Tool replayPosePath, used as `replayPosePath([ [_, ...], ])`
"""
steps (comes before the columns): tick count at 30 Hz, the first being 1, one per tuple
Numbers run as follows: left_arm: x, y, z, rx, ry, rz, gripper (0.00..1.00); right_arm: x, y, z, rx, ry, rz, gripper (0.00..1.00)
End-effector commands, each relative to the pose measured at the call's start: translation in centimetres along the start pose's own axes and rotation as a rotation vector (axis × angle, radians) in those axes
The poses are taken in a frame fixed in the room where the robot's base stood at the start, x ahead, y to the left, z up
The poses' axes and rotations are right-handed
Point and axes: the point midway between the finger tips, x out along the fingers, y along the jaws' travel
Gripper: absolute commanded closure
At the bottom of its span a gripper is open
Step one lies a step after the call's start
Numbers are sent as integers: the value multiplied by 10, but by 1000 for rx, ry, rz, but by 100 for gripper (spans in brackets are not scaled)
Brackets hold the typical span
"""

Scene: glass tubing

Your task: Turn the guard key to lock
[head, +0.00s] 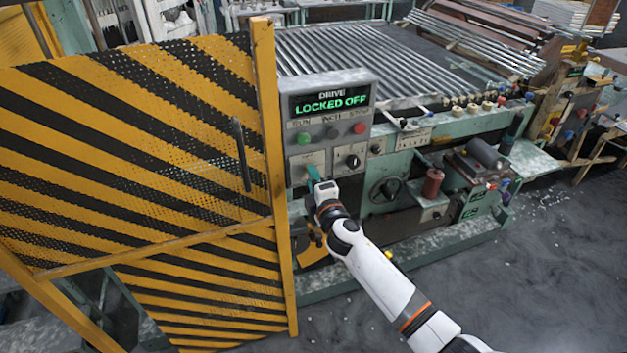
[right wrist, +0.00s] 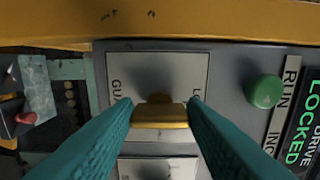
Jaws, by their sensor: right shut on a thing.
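The brass guard key (right wrist: 160,114) sits at a pale plate (right wrist: 140,70) on the grey control panel. In the right wrist view the plate's lettering is partly covered, with "GU" and "L" readable. My right gripper (right wrist: 160,112) has its teal fingers on both sides of the key and is shut on it. In the head view the right gripper (head: 313,174) is at the lower left of the control panel (head: 328,98), and it hides the key there. The panel's display (head: 331,102) reads "DRIVE LOCKED OFF" in green. My left gripper is not in view.
A yellow-and-black striped mesh guard door (head: 130,140) with a dark handle (head: 241,154) stands just left of the panel. A green button (head: 303,138), a red button (head: 359,128) and a black knob (head: 352,161) are close by. Open floor (head: 545,270) lies to the right.

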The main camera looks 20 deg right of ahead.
Motion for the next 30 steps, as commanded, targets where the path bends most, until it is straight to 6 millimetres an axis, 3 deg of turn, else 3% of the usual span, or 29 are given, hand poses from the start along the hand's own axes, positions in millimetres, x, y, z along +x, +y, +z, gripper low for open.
replayPosePath([
  [9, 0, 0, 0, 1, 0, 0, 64, 0, 2, 0, -6, 0, 3, 85],
  [10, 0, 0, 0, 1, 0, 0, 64, 0, 2, 0, -6, 0, 3, 57],
  [13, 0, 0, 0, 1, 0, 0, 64, 0, 2, 0, -5, 0, 2, 41],
  [23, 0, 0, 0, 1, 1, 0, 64, -2, 1, 0, -3, 0, 1, 40],
  [30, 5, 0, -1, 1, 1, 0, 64, -36, 3, -1, -3, -1, 2, 40],
])
